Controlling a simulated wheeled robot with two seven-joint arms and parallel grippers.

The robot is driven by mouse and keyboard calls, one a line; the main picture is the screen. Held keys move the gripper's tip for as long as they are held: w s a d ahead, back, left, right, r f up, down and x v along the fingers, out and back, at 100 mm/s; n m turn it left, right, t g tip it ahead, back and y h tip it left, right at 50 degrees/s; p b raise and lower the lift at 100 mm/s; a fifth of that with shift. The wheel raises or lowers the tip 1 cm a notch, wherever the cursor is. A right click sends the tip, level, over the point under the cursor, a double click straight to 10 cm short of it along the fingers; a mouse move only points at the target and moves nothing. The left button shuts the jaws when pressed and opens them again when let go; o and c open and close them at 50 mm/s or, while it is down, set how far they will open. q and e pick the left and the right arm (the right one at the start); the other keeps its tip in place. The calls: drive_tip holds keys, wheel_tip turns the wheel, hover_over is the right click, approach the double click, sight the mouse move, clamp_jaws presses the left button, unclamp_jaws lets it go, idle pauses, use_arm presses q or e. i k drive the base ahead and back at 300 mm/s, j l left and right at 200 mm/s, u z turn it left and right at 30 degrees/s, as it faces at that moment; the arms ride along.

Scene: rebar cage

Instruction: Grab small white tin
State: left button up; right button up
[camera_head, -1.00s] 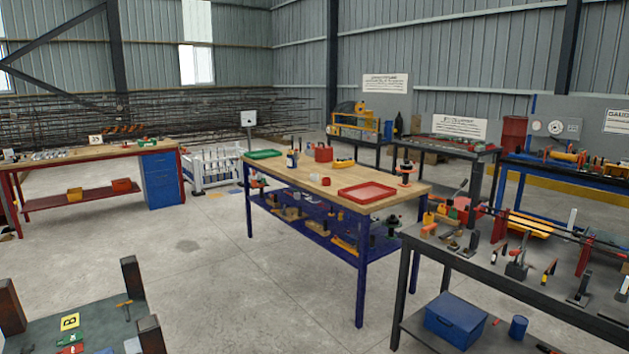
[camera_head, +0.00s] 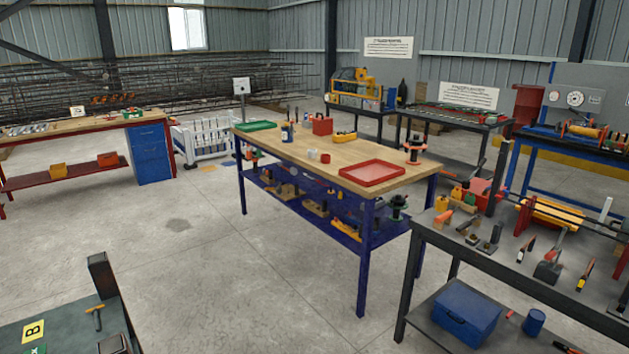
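A small white tin (camera_head: 312,154) stands on the wooden top of the blue-legged table (camera_head: 280,160) in the middle of the head view. It is right beside a small red item (camera_head: 325,158), and at this distance I cannot tell whether they touch. Neither of my grippers shows in the head view.
The table also bears a red tray (camera_head: 371,172), a green tray (camera_head: 256,126) and a red toolbox (camera_head: 322,125). A dark workbench (camera_head: 500,262) with tools stands at the front right, and a low dark table (camera_head: 75,329) at the front left. The concrete floor (camera_head: 190,255) between them is clear.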

sight(312, 153)
drive_tip(key=i, duration=2.3)
drive_tip(key=i+z, duration=0.15)
drive_tip(key=i, duration=0.35)
drive_tip(key=i+j+z, duration=0.2)
drive_tip(key=i, duration=0.3)
drive_tip(key=i+j+z, duration=0.15)
drive_tip(key=i, duration=0.35)
